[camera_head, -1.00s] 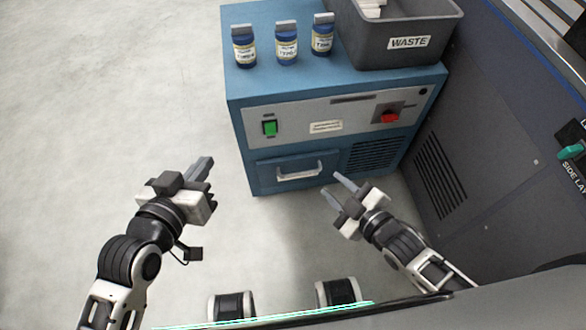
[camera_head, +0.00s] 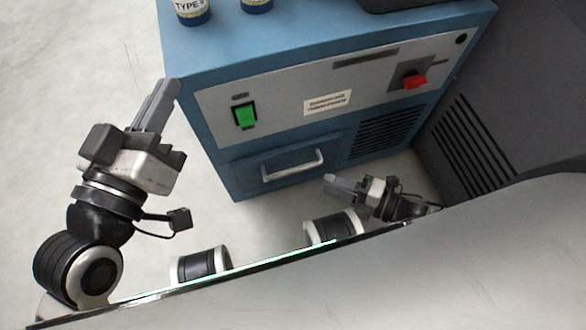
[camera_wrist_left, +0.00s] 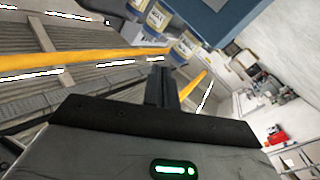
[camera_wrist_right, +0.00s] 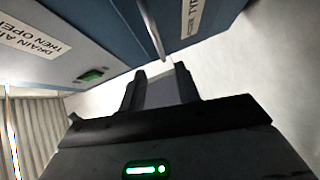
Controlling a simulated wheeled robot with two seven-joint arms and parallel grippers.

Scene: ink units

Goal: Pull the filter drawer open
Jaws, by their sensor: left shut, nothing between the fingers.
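The blue unit (camera_head: 180,60) has a drawer front (camera_head: 245,168) low on its face, with a pale bar handle (camera_head: 293,166). The drawer looks flush with the face. My right gripper (camera_head: 331,184) is below and to the right of the handle, apart from it in the head view. In the right wrist view its fingers (camera_wrist_right: 160,80) look spread and empty, with a metal bar (camera_wrist_right: 152,28), likely the handle, just beyond. My left gripper (camera_head: 166,92) is shut and empty, left of the unit, its tips level with the upper face.
A green switch (camera_head: 244,115) and a red knob (camera_head: 413,80) sit on the grey panel above the drawer. Blue bottles (camera_head: 192,12) stand on top, beside a dark bin (camera_head: 400,4) cut off by the frame. A dark machine side (camera_head: 470,110) closes off the right. Floor on the left is clear.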

